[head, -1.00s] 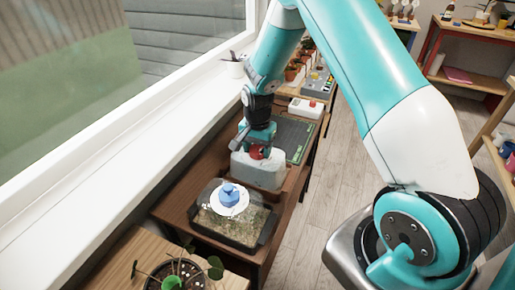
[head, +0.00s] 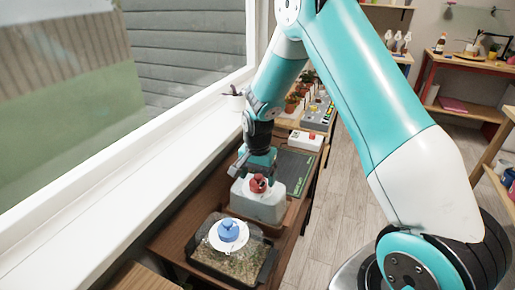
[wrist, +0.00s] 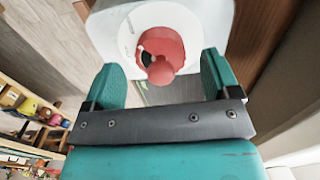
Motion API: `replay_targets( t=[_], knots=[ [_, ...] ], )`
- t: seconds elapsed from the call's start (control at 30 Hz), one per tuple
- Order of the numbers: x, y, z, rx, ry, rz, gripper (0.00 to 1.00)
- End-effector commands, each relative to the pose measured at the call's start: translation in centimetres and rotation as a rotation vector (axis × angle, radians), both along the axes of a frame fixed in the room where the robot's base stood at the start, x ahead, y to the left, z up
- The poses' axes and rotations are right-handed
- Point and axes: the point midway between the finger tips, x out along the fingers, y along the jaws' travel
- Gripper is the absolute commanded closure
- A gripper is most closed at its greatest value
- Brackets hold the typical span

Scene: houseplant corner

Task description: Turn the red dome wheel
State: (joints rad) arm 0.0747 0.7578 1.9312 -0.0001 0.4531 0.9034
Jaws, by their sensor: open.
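The red dome wheel (head: 258,184) sits on top of a pale, translucent box-like container (head: 262,206) on the wooden bench. In the wrist view the red wheel (wrist: 160,55) shows ahead of the jaws, on a white round collar, with a rounded red knob sticking out toward me. My gripper (wrist: 161,62) is open, with one teal finger on each side of the wheel in the picture. In the head view it hangs right at the wheel and partly covers it. Whether the fingers touch the wheel I cannot tell.
A clear-lidded tray with a blue knob (head: 229,231) stands nearer on the bench. A dark green mat (head: 293,170) and a white box with a red button (head: 306,140) lie beyond. The window sill (head: 140,205) runs close along the left.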

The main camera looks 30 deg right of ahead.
Motion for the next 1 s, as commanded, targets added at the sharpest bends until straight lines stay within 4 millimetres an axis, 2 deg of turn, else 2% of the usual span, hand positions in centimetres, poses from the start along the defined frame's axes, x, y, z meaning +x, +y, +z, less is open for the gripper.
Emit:
replay_targets(
  t=[0.3,0.5,0.7,1.0],
  knots=[
    [0.1,0.0,8.3,-0.001,-0.008,0.0,0.18],
    [0.0,0.0,12.4,0.0,-0.005,0.0,0.18],
    [0.0,0.0,14.5,0.001,-0.001,0.0,0.18],
    [0.0,0.0,14.9,0.001,-0.001,0.0,0.18]
  ],
)
